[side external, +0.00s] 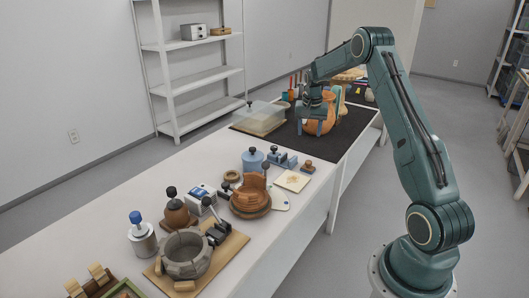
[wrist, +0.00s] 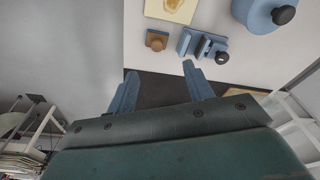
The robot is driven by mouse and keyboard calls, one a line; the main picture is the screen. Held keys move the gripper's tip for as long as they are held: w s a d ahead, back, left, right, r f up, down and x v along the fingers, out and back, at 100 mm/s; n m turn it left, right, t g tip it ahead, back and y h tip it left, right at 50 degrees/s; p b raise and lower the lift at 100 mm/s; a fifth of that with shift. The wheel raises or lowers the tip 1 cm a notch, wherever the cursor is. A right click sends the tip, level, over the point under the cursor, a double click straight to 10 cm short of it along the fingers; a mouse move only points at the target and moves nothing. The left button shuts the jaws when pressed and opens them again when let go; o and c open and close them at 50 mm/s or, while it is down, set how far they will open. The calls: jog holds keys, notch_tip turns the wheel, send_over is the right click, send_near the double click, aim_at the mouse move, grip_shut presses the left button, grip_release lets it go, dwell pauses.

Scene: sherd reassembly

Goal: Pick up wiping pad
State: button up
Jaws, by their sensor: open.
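A flat cream square with a tan stain (side external: 292,181), which looks like the wiping pad, lies on the white table just in front of the dark mat. In the wrist view part of the cream square (wrist: 172,8) shows at the top edge, cut off by the frame. My gripper (side external: 317,122) is over the dark mat, beyond the square and well apart from it, in front of an orange pot. In the wrist view my gripper (wrist: 160,84) has its two blue fingers spread, with nothing visible between them.
A small brown knobbed block (side external: 308,167) and a blue holder (side external: 281,160) stand close to the square. A blue lidded jar (side external: 252,159) and a banded brown pot (side external: 250,200) are nearby. A clear box (side external: 259,118) sits on the dark mat (side external: 327,146).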

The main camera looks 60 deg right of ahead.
jog(key=shift+d+f, duration=1)
jog(key=shift+f, duration=0.2)
send_over(309, 161)
jog(key=a, duration=0.2)
jog(key=f, duration=0.5)
jog(key=s+f, duration=0.1)
jog(key=f, duration=0.2)
jog(key=shift+d, duration=0.25)
jog(key=shift+f, duration=0.2)
jog(key=shift+w, duration=0.1)
jog(key=shift+w+d+f, duration=0.15)
jog(key=shift+d+f, duration=0.05)
jog(key=shift+f, duration=0.65)
jog(key=shift+w+d+f, duration=0.1)
jog(key=shift+d+f, duration=0.05)
jog(key=shift+f, duration=0.7)
jog(key=shift+w+d+f, duration=0.15)
jog(key=shift+d+f, duration=0.05)
jog(key=shift+f, duration=0.65)
jog(key=c, duration=1.1)
